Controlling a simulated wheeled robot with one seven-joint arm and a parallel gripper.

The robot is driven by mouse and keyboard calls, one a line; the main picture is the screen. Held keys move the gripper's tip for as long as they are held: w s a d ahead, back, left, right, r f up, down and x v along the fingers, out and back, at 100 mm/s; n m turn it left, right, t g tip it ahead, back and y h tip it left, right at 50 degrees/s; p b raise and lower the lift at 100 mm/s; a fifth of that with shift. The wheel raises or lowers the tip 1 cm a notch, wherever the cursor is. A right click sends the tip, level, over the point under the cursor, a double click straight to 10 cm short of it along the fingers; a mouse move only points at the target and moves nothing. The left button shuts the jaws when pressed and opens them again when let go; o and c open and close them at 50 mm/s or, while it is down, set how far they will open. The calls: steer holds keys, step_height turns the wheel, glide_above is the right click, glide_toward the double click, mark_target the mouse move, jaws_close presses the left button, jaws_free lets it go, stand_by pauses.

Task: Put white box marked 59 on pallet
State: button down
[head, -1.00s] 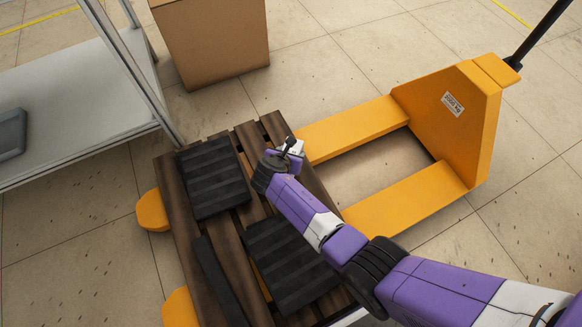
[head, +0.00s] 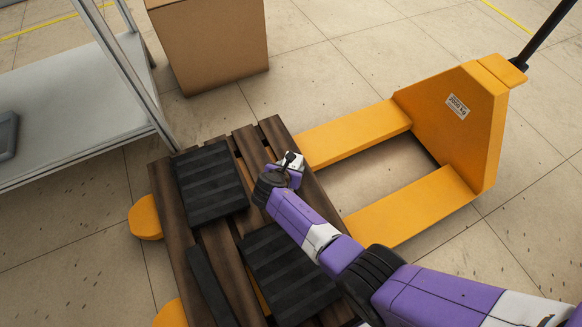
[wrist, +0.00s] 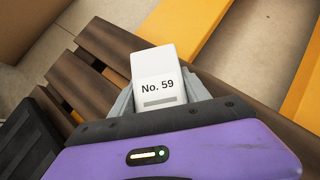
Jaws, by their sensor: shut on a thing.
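The white box marked No. 59 (wrist: 157,70) is between the two grey fingers of my gripper (wrist: 160,98) in the wrist view. My gripper is shut on it, and the label faces the camera. In the head view my gripper (head: 290,165) is over the right-hand boards of the brown wooden pallet (head: 163,190). A little white of the box shows there, mostly hidden by the gripper. I cannot tell whether the box touches the boards.
Black slatted blocks (head: 212,182) (head: 288,272) and a narrow black piece (head: 208,287) lie on the pallet. A yellow pallet jack (head: 455,115) has its forks under it. A grey shelf (head: 70,110) and a cardboard box (head: 210,45) stand behind.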

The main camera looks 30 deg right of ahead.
steer(key=c, duration=0.5)
jaws_free()
steer(key=shift+s+a+r+p, duration=0.1)
steer(key=shift+s+r+p, duration=0.05)
steer(key=shift+r+p, duration=0.25)
steer(key=p+v, duration=0.7)
steer(key=v, duration=0.3)
steer(key=shift+s+a+r, duration=0.15)
steer(key=shift+r, duration=0.1)
steer(key=shift+s+a+r, duration=0.15)
steer(key=shift+s+a, duration=0.1)
